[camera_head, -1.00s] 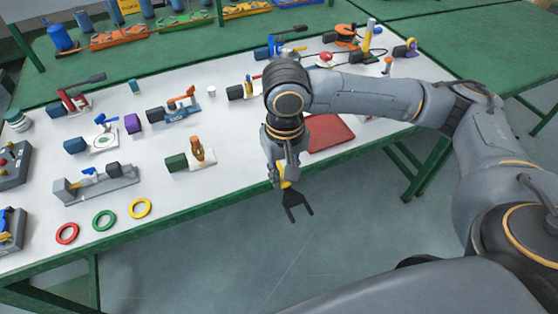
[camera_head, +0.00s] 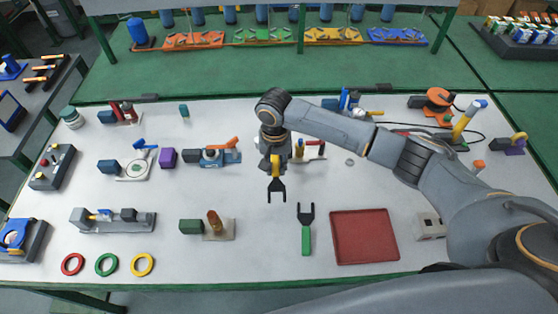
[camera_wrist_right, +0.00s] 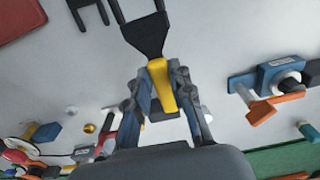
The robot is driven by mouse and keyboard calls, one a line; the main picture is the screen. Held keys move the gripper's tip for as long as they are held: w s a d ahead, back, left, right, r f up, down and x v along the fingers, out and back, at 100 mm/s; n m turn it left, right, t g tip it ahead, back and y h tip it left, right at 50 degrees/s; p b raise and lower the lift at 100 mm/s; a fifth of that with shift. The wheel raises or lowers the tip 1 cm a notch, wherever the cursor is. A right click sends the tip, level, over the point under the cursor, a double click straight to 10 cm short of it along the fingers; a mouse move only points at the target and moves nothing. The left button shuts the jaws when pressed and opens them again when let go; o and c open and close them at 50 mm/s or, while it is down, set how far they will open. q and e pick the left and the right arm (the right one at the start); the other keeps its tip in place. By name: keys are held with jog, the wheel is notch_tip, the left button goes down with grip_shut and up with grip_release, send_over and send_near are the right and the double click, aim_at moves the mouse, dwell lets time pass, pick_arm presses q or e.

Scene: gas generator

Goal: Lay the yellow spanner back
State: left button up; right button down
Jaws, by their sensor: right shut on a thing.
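My right gripper (camera_head: 273,168) is shut on the yellow spanner (camera_head: 276,188), whose dark forked head points toward the front edge of the white table. In the right wrist view the gripper (camera_wrist_right: 163,90) holds the spanner's yellow handle (camera_wrist_right: 161,84) between its fingers, with the black fork ahead. The spanner appears to be above the table; its exact height I cannot tell. A green spanner (camera_head: 306,233) lies on the table to its right, fork away from me. A red tray (camera_head: 364,237) lies right of the green spanner and looks empty. My left gripper is not in view.
A blue valve with an orange handle (camera_head: 220,153) stands left of the gripper. A green-ended fitting (camera_head: 192,227) stands at front left, near red, green and yellow rings (camera_head: 142,264). The table between that fitting and the green spanner is clear.

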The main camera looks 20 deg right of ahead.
aim_at(275, 178)
jog(key=shift+s+a+r, duration=0.1)
jog(key=shift+a, duration=0.15)
jog(key=shift+s+a+r, duration=0.1)
jog(key=shift+s+a, duration=0.05)
jog(key=shift+p, duration=0.5)
notch_tip(275, 178, down, 5)
jog(key=shift+f+b, duration=0.2)
jog(key=shift+b, duration=0.6)
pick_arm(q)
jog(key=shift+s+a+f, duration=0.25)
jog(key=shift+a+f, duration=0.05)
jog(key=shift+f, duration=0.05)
pick_arm(e)
jog(key=shift+f, duration=0.7)
